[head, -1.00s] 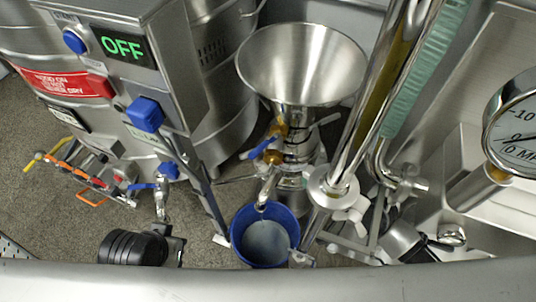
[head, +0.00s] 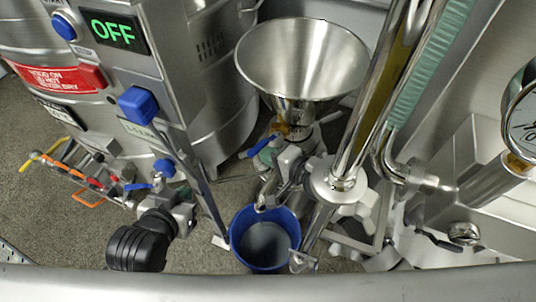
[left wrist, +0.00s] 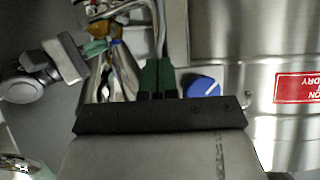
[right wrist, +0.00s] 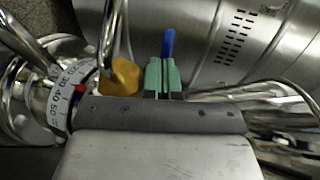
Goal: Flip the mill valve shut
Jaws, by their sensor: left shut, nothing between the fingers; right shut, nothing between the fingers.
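The mill stands under a steel hopper (head: 302,60). Its valve has a blue lever handle (head: 263,146) on the left side below the hopper. My right gripper (head: 270,156) is shut and empty, its green fingertips close to this handle. In the right wrist view the blue handle (right wrist: 168,42) stands just beyond the shut fingertips (right wrist: 163,66); I cannot tell whether they touch. My left gripper (head: 184,193) is shut and empty near the cabinet at left. In the left wrist view its dark fingers (left wrist: 157,72) are together.
A blue bucket (head: 236,240) with grey liquid stands below the outlet. The control cabinet with an OFF display (head: 113,31) is at left. A blue knob (head: 164,168) is near my left gripper. A shiny vertical pipe (head: 365,110) stands right of the hopper.

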